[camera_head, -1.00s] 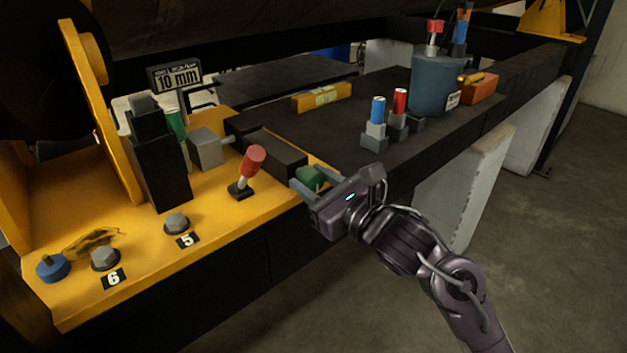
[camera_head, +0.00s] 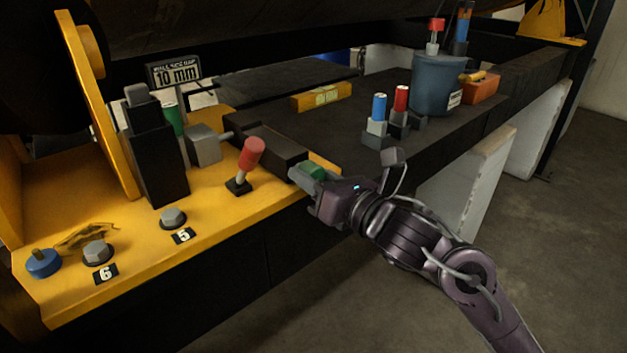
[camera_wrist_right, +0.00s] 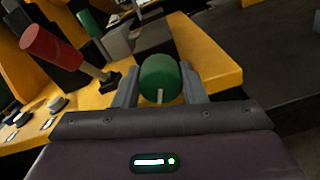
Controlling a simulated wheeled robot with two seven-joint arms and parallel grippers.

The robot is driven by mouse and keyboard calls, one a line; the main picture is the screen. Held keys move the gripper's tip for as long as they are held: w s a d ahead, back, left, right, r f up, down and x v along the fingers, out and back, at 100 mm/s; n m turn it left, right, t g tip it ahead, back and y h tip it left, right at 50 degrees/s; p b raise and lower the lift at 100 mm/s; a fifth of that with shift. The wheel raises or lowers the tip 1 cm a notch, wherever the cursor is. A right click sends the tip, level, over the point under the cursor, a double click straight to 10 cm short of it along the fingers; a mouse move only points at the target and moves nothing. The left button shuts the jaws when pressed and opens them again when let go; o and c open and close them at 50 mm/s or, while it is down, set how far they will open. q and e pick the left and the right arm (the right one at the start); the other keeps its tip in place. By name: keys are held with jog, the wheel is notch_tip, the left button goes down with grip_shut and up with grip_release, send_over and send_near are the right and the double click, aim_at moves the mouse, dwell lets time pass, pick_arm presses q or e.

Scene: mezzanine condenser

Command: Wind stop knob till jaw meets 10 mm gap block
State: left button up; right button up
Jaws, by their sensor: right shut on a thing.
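The green stop knob (camera_head: 313,171) sits at the near right end of the dark screw housing (camera_head: 268,142) on the yellow bracket. My right gripper (camera_head: 311,178) is shut on it. In the right wrist view the knob (camera_wrist_right: 160,75) lies between the two fingers, with a pale mark on its lower face. A grey jaw block (camera_head: 203,146) sits left of the housing on a short rod. A green cylinder (camera_head: 172,119), perhaps the gap block, stands behind the black post under the 10 mm sign (camera_head: 174,73). I cannot tell whether jaw and cylinder touch. My left gripper is out of view.
A red-handled lever (camera_head: 250,153) stands close left of my right gripper. Blue bucket (camera_head: 437,83) and batteries-like cylinders stand on the dark beam.

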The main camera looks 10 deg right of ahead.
jog(key=shift+m, duration=0.9)
jog(key=o, duration=1)
